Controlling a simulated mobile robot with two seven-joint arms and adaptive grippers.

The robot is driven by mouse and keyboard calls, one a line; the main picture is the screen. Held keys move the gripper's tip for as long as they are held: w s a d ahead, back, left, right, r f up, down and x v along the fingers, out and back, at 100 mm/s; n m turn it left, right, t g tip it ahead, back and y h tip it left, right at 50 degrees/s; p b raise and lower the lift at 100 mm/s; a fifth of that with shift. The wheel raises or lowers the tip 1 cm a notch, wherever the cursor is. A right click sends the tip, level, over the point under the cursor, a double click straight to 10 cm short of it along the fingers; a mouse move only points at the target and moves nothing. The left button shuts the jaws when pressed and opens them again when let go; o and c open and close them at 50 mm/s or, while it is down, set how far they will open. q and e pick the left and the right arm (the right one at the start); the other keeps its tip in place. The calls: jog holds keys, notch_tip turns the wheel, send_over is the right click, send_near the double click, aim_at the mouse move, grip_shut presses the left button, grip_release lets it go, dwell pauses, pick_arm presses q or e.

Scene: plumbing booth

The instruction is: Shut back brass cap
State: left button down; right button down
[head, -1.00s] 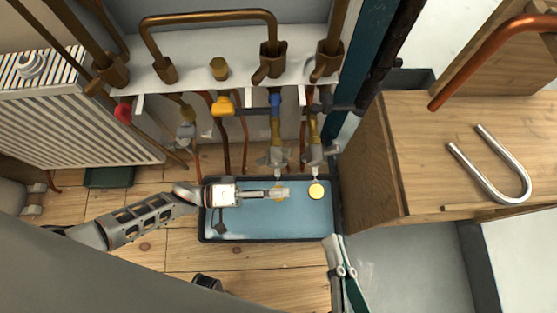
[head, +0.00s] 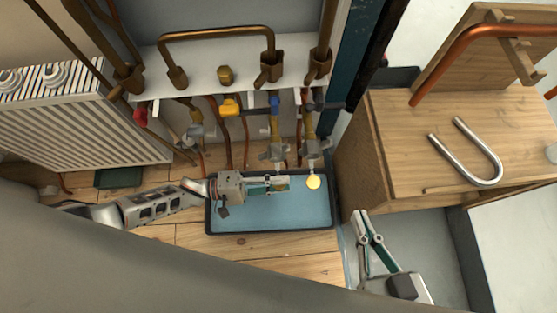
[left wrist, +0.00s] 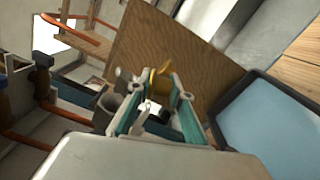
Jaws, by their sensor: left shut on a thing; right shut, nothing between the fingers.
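My left gripper (head: 280,183) reaches in from the left, low over the tray, below the valves. It is shut on a brass cap (head: 284,185), which is mostly hidden by the fingers in the head view. In the left wrist view a brass piece (left wrist: 161,82) shows between the teal-lined fingertips. My right gripper (head: 362,214) is shut and empty, in front of the wooden cabinet.
A black-rimmed tray (head: 270,229) with a blue inside lies on the plank floor below the valves. Pipes, a blue handle (head: 275,103) and a yellow handle (head: 230,107) are above. A wooden cabinet (head: 395,200) stands at right, with a U-shaped metal pipe (head: 487,182) on top. A radiator (head: 85,125) is at left.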

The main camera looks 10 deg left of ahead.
pick_arm(q)
jog(key=shift+s+a+n, duration=0.15)
jog(key=shift+a+n, duration=0.05)
jog(key=shift+n, duration=0.1)
pick_arm(e)
jog(key=shift+w+d, duration=0.1)
jog(key=shift+d, duration=0.2)
pick_arm(q)
jog(key=shift+f, duration=0.1)
jog(key=c, duration=1.9)
grip_release()
pick_arm(e)
jog(key=shift+r, duration=0.1)
pick_arm(q)
jog(key=shift+r, duration=0.2)
pick_arm(e)
jog(key=shift+a, duration=0.1)
pick_arm(q)
jog(key=v, duration=1.2)
